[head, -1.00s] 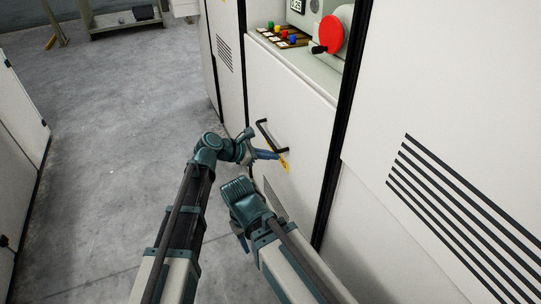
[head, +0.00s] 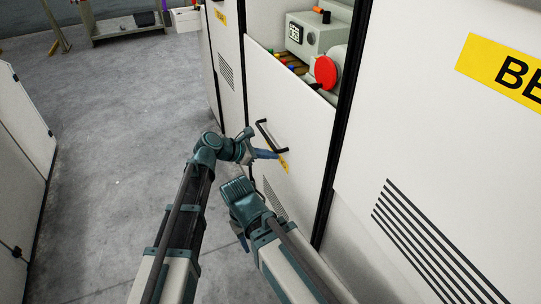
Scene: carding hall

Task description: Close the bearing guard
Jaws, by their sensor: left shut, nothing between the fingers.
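The bearing guard (head: 300,125) is a white panel with a black bar handle (head: 266,133) and a small yellow label under it. It stands partway up an opening in the machine, with a gap above its top edge. My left gripper (head: 266,154) is shut and empty, just under the handle's lower part. Whether it touches the handle is hard to tell. My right gripper (head: 243,240) is low beside the machine, mostly hidden behind my own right arm, so its jaws do not show clearly.
Through the gap show a red disc (head: 325,72), a grey unit with a display (head: 295,33) and coloured knobs. A yellow sign (head: 510,72) is on the white panel at right. White cabinets (head: 25,135) stand at left. The floor (head: 120,150) between is clear.

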